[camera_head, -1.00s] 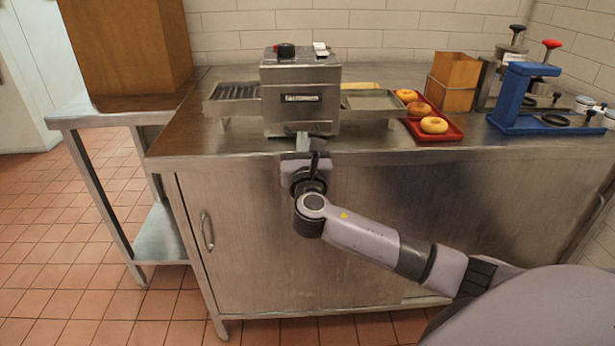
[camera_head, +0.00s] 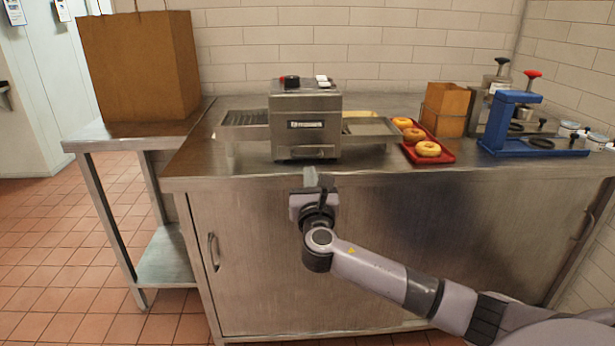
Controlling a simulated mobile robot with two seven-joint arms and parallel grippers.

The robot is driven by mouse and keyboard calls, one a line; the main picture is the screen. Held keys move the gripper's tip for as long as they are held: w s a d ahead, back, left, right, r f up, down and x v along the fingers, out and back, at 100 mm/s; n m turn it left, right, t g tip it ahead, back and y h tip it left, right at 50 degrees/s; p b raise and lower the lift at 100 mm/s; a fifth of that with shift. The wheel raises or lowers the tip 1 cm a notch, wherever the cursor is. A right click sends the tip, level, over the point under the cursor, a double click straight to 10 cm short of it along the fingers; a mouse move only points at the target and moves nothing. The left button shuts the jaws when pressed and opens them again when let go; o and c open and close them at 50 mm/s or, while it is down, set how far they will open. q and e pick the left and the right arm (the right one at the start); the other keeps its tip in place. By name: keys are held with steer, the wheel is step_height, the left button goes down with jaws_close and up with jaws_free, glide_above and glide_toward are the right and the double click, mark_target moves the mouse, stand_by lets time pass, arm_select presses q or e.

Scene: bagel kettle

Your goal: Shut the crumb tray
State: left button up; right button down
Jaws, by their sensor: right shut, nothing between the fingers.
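The conveyor toaster (camera_head: 305,115) stands on the steel counter. The crumb tray's front (camera_head: 306,153) is at the toaster's lower front; it looks about flush with the body, though a small gap would be hard to see. My right gripper (camera_head: 313,180) is shut and empty. It is in front of the counter's front edge, apart from the toaster, pointing toward it. My left gripper is out of view.
A red tray (camera_head: 448,157) with several bagels is right of the toaster. The counter front is clear.

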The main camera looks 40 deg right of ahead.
steer(key=v, duration=0.9)
steer(key=shift+s, duration=0.15)
steer(key=shift+a+f, duration=0.15)
steer(key=shift+f, duration=0.05)
steer(key=s+a+f+m+g+y+p, duration=0.3)
steer(key=s+a+f+m+y, duration=0.15)
steer(key=f, duration=0.35)
steer(key=s+a+f+m+g+y+p, duration=0.2)
steer(key=s+a+f+m+y+p, duration=0.15)
steer(key=f+m, duration=0.3)
steer(key=s+a+f+m+g+y+p, duration=0.1)
steer(key=s+a+f+m+y, duration=0.1)
steer(key=s+m, duration=0.4)
steer(key=s+a+f+m+y+p, duration=0.2)
steer(key=s+a+m, duration=0.1)
steer(key=s+m, duration=0.4)
steer(key=m, duration=0.3)
steer(key=shift+s+f+m+g, duration=0.25)
steer(key=shift+s+m+g, duration=0.05)
steer(key=shift+g, duration=0.1)
steer(key=shift+a, duration=0.15)
